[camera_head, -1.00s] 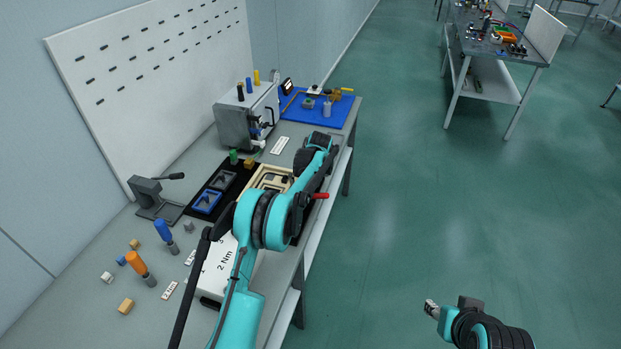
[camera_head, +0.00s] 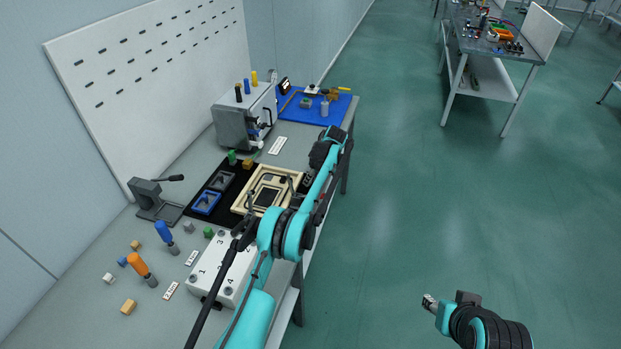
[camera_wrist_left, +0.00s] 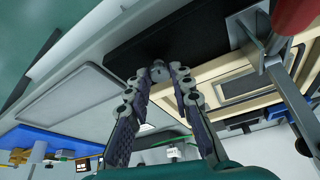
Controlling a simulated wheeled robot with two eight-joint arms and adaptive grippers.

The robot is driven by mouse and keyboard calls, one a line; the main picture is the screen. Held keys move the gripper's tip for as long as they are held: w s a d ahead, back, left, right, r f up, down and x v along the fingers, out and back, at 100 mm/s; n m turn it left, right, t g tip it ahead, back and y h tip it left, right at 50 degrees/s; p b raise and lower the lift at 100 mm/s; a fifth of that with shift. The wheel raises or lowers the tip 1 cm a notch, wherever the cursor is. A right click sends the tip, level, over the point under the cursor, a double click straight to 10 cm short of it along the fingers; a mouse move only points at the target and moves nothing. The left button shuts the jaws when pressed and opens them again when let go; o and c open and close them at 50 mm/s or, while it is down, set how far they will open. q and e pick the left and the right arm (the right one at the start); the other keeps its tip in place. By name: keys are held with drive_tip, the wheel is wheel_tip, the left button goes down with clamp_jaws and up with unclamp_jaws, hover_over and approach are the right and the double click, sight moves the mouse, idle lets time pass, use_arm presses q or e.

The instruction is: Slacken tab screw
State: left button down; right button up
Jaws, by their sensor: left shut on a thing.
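My left gripper (camera_wrist_left: 158,78) points at the near edge of the black board in the left wrist view. Its fingertips close on a small grey round piece (camera_wrist_left: 158,69), which looks like the tab screw; the fingers hide most of it. In the head view my left arm reaches along the bench's front edge, and its gripper (camera_head: 308,181) is small and dark beside the cream panel frame (camera_head: 243,206). The frame also shows in the left wrist view (camera_wrist_left: 200,73), next to a metal clamp (camera_wrist_left: 282,75) with a red handle (camera_wrist_left: 295,14). My right gripper (camera_head: 430,302) hangs over open floor; its jaws are too small to read.
A white box (camera_head: 222,262) with numbered positions stands under my left arm. A grey machine (camera_head: 240,118) and a blue mat (camera_head: 320,112) lie farther back.

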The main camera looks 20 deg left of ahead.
idle(0.5)
use_arm(q)
drive_tip(key=c, duration=1.6)
unclamp_jaws()
drive_tip(key=v, duration=1.2)
